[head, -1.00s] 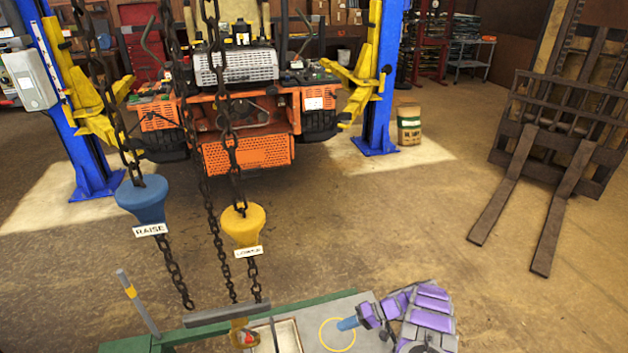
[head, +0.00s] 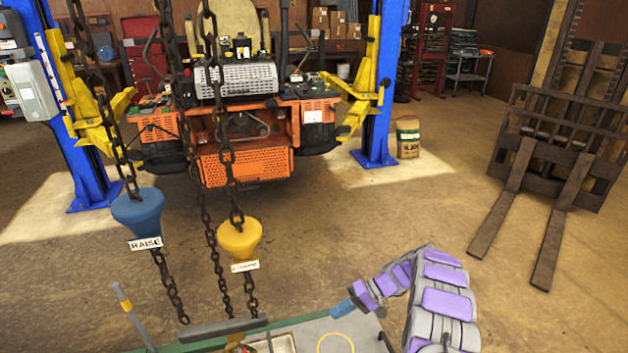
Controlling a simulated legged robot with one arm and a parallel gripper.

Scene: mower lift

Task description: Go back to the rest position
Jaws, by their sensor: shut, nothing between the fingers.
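My arm, purple and grey, comes up from the bottom right in the head view and bends over to the left. My gripper (head: 342,308), a small blue tip at its end, is shut and empty. It shows just above the yellow ring (head: 335,336) marked on the grey bench top (head: 305,330). The gripper stands clear of the hanging chains and handles to its left.
A blue RAISE handle (head: 138,212) and a yellow handle (head: 239,240) hang on chains at the left. An orange mower (head: 247,165) stands between blue lift posts behind. Forklift forks (head: 505,200) are at the right. The floor between is open.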

